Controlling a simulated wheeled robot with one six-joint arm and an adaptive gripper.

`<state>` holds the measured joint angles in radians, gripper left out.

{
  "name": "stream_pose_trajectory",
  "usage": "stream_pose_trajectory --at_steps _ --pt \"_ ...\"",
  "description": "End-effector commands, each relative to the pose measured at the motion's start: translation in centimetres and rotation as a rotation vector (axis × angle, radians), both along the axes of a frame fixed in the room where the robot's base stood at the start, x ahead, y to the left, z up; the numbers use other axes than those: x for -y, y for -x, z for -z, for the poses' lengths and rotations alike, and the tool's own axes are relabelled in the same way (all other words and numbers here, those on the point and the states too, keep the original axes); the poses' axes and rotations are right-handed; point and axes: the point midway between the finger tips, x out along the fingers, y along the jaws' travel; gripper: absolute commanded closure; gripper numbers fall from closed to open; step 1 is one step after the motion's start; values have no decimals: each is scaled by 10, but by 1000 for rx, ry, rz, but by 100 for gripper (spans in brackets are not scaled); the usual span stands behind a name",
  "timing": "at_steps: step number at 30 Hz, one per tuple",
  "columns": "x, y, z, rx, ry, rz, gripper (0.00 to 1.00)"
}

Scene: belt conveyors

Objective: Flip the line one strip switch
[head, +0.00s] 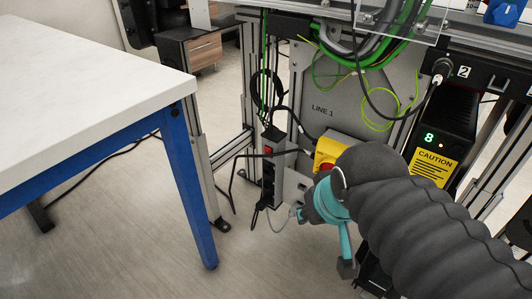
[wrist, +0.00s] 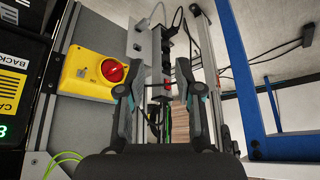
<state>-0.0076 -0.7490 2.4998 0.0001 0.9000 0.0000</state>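The line one power strip (head: 268,178) is a dark upright bar with sockets beside the grey LINE 1 panel (head: 323,108). Its red switch (head: 268,150) is near its upper end. The strip (wrist: 165,45) and red switch (wrist: 166,85) also show in the wrist view, appearing between the fingers. My gripper (wrist: 160,92) is open and empty, with a wide gap between its fingers. I cannot tell its distance from the switch. In the head view my sleeved arm hides much of the gripper. The switch's rocker position is too small to tell.
A yellow box with a red knob (wrist: 112,71) is left of the fingers in the wrist view; its yellow housing (head: 328,147) is beside my arm in the head view. Cables hang around the strip. A white-topped table (head: 80,75) stands left, with open floor between.

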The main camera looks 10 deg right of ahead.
Motion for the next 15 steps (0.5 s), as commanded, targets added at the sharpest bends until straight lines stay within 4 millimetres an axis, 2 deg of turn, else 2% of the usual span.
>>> stream_pose_trajectory --at_steps 1,3,8,15 --pt "-3 -1 7 -12 0 -11 86" --pt "-6 -4 17 -39 1 -25 100" --pt "-18 -20 37 -108 6 -72 100" --pt "-38 -66 48 -176 56 -169 100"
